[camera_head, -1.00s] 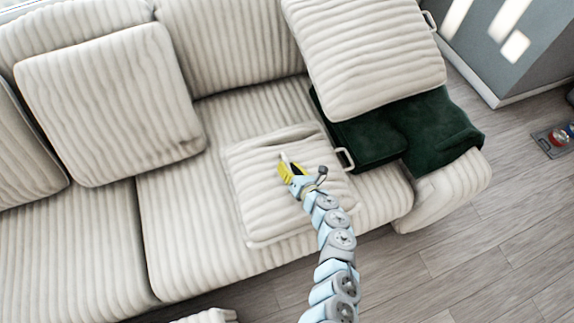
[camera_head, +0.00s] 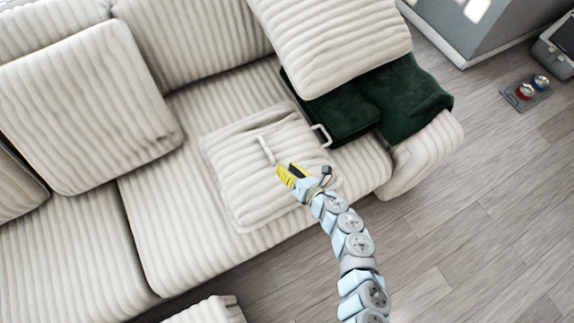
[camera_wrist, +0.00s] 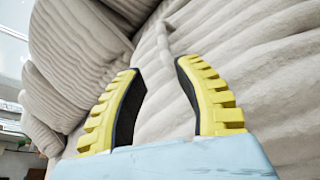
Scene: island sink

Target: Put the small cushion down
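The small cushion (camera_head: 240,185) is cream and ribbed. It lies flat on the sofa seat, with a light handle (camera_head: 266,150) on its upper face and another at its right edge. My gripper (camera_head: 288,174) is in front of the cushion's right part in the head view, its tips apart from the handle. In the wrist view my gripper (camera_wrist: 160,85) has its two yellow fingers spread with nothing between them. The handle (camera_wrist: 163,42) shows beyond the fingertips there, on the ribbed cushion (camera_wrist: 165,105).
A large cream cushion (camera_head: 330,45) rests against the sofa at the right, above a dark green blanket (camera_head: 415,95). Another big cushion (camera_head: 85,105) leans at the left. Free seat (camera_head: 175,230) lies left of the small cushion. A tray with small items (camera_head: 525,92) sits on the floor.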

